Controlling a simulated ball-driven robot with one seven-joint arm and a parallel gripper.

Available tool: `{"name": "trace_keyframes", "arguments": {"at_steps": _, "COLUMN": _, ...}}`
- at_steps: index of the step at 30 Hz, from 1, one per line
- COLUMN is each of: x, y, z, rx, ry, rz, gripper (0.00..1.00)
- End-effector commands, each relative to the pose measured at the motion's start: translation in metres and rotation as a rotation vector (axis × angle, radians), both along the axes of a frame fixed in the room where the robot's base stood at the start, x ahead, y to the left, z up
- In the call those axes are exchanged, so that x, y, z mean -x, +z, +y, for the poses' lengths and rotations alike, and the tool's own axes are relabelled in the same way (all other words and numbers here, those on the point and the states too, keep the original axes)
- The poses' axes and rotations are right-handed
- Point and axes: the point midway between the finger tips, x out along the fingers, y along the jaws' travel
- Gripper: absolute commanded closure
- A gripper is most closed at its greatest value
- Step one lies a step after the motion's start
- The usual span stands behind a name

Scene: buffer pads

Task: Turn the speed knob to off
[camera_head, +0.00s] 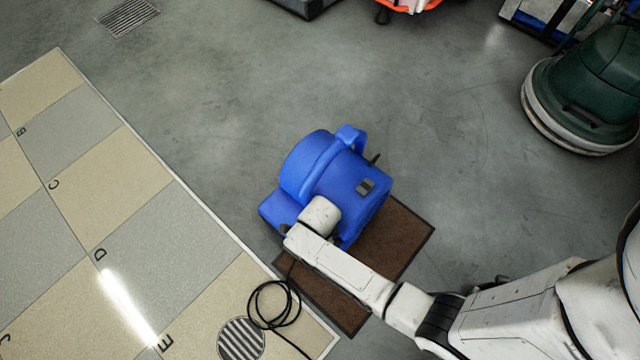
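A blue blower-shaped machine (325,165) stands on a brown mat, with a handle (349,136) on top. A small dark grey fitting (366,187) sits on its right face, and a thin dark piece (374,160) sticks out near the handle. I cannot tell whether either is the speed knob. My white arm reaches in from the lower right, and its rounded wrist end overlaps the machine's lower front. The wrist hides that part of the machine. My gripper's fingers do not show, so I cannot see whether they touch anything.
The brown mat (405,225) lies under the machine. A black cable (284,322) coils near a round floor grate (241,340). Lettered tan and grey tiles (150,240) cover the left. A green floor machine (590,85) stands at the upper right. Grey floor is clear above the blower.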

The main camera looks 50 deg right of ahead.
Motion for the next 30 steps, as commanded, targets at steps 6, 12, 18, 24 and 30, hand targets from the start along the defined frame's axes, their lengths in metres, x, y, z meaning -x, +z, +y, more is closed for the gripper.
{"name": "trace_keyframes", "arguments": {"at_steps": 6, "x": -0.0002, "y": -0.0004, "z": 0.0, "rx": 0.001, "ry": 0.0, "rz": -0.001, "gripper": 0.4}}
{"name": "trace_keyframes", "arguments": {"at_steps": 12, "x": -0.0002, "y": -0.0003, "z": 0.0, "rx": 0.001, "ry": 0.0, "rz": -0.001, "gripper": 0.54}}
{"name": "trace_keyframes", "arguments": {"at_steps": 18, "x": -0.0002, "y": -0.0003, "z": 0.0, "rx": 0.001, "ry": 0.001, "rz": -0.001, "gripper": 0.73}}
{"name": "trace_keyframes", "arguments": {"at_steps": 24, "x": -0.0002, "y": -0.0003, "z": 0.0, "rx": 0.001, "ry": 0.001, "rz": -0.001, "gripper": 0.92}}
{"name": "trace_keyframes", "arguments": {"at_steps": 30, "x": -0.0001, "y": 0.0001, "z": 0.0, "rx": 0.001, "ry": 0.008, "rz": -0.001, "gripper": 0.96}}
